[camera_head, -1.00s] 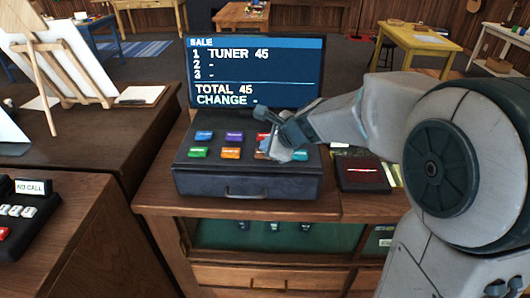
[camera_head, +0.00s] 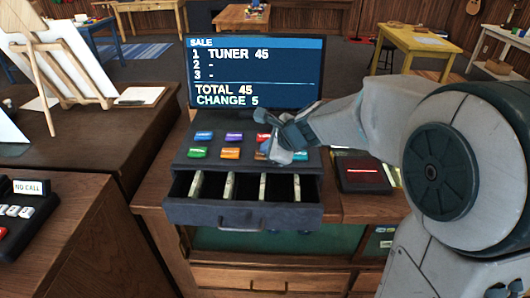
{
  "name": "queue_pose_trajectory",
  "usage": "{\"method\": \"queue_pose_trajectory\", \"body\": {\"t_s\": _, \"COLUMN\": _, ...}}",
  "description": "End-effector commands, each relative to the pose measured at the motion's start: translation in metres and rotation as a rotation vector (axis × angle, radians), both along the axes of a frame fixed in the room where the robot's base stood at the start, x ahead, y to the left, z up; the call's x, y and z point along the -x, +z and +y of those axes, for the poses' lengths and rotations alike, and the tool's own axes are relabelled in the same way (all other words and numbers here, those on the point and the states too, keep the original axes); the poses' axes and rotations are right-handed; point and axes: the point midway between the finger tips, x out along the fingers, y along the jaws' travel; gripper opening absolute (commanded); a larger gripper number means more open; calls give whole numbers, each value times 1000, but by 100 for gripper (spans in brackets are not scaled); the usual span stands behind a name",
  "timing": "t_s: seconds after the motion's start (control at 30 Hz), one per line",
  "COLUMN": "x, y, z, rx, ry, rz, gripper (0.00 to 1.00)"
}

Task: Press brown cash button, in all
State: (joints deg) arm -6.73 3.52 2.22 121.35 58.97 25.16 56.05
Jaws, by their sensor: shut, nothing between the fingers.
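The cash register (camera_head: 183,157) stands on the wooden counter with rows of coloured buttons: blue (camera_head: 204,136), purple (camera_head: 234,136), red (camera_head: 263,138), green (camera_head: 198,152) and orange (camera_head: 230,153). My gripper (camera_head: 281,151) is shut and empty, over the right end of the buttons. It covers part of that end, and I cannot make out a brown button clearly. The cash drawer (camera_head: 243,213) is open toward me, with pale upright dividers or contents in it. The screen (camera_head: 255,72) reads TUNER 45, TOTAL 45, CHANGE 5.
A dark tray (camera_head: 362,188) with a red strip lies right of the register. The open drawer juts over the counter's front.

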Motion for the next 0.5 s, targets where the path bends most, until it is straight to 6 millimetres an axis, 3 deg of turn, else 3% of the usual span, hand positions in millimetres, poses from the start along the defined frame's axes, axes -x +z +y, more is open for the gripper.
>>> {"method": "queue_pose_trajectory", "body": {"t_s": 0.3, "x": 0, "y": 16, "z": 0, "rx": 0, "ry": 1, "rz": 1, "gripper": 0}}
{"method": "queue_pose_trajectory", "body": {"t_s": 0.5, "x": 0, "y": 17, "z": 0, "rx": 0, "ry": 1, "rz": 1, "gripper": 0}}
